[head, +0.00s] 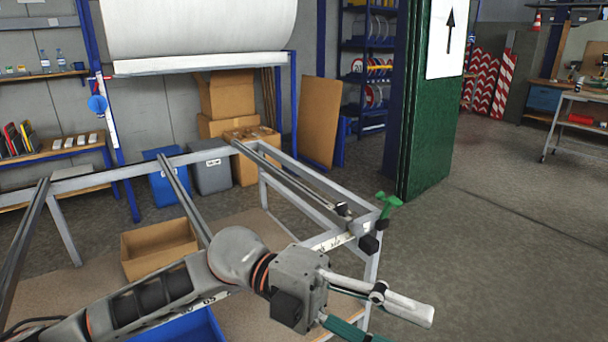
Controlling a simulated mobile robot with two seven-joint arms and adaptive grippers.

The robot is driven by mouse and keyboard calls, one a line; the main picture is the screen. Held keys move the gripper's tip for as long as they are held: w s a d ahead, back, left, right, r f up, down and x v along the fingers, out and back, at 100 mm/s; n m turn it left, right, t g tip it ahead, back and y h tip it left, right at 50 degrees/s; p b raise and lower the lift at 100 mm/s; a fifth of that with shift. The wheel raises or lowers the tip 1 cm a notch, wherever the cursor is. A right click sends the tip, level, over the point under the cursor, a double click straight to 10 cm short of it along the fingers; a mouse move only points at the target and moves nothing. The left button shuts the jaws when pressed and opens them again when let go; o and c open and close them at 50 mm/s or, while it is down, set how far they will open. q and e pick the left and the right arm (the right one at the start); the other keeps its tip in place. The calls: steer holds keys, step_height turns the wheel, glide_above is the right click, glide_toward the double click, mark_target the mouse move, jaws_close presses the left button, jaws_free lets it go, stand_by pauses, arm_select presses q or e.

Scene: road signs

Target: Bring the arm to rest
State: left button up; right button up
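My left arm reaches in from the lower left over a grey metal frame table (318,190). My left gripper (392,327) is past the table's right front corner, near the bottom edge of the view. Its two fingers stand apart with nothing visible between them, so it looks open and empty. The lower finger is partly cut off by the picture edge. My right gripper is not in view.
A green clamp handle (388,201) sticks up at the table's corner close to my gripper. A cardboard box (150,262) and a blue bin (190,328) are under the frame. A green pillar (432,130) stands behind. The floor at right (500,260) is clear.

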arm_select(q)
steer(key=w+a+n+t+h, duration=0.3)
steer(key=w+n+t+h, duration=0.6)
steer(key=n+t, duration=0.45)
steer(key=w+a+f+n+t+y, duration=0.4)
steer(key=a+f+n+t+y, duration=0.15)
steer(key=f+n, duration=0.25)
steer(key=w+a+f+n+t+y, duration=0.4)
steer(key=a+f+n+t+y, duration=0.15)
steer(key=f+n+t, duration=0.2)
steer(key=s+a+f+n+g+y, duration=0.1)
steer(key=s+a+f+n+y, duration=0.2)
steer(key=f, duration=0.5)
steer(key=s+a+f+n+g+y, duration=0.1)
steer(key=a+f+n+y, duration=0.15)
steer(key=a+f, duration=0.35)
steer(key=s+a+f+n+g+y, duration=0.1)
steer(key=s+a+f+g+y, duration=0.1)
steer(key=s+a+f, duration=0.2)
steer(key=s+a+f+n+g+y, duration=0.1)
steer(key=s+a+f+g+y, duration=0.2)
steer(key=s+f, duration=0.6)
step_height(320, 180, down, 5)
steer(key=shift+s+a+r, duration=0.15)
steer(key=shift+s+a, duration=0.25)
steer(key=shift+a, duration=0.3)
